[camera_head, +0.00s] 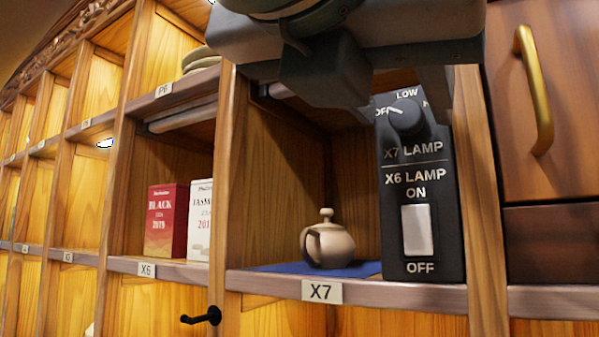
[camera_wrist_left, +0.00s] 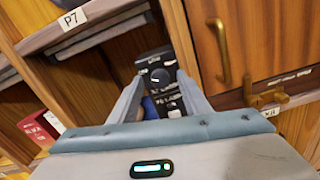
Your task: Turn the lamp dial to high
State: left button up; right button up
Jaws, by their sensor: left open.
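The black lamp control box (camera_head: 447,240) stands at the right end of compartment X7. Its round dial (camera_head: 406,117) is above the X7 LAMP text, and its white pointer line is toward OFF at the left. LOW is at the top; the right-hand label is mostly hidden by a finger, with only its first letter showing. The dial also shows in the left wrist view (camera_wrist_left: 161,77). My left gripper (camera_head: 408,106) comes down from above, open, its fingers on either side of the dial. In the left wrist view (camera_wrist_left: 160,79) the dial appears between the fingertips; contact cannot be told.
A white rocker switch (camera_head: 417,230) for the X6 lamp is below the dial. A small clay teapot (camera_head: 328,240) stands on a blue mat (camera_head: 278,267) left of the box. A wooden door with a brass handle (camera_head: 534,90) is at the right. Tea boxes (camera_head: 166,222) stand in X6.

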pick_arm(q)
jog(key=shift+w+d, duration=0.15)
jog(key=shift+w, duration=0.05)
jog(key=shift+c, duration=0.5)
jog(key=c, duration=0.9)
jog(key=shift+c, duration=0.2)
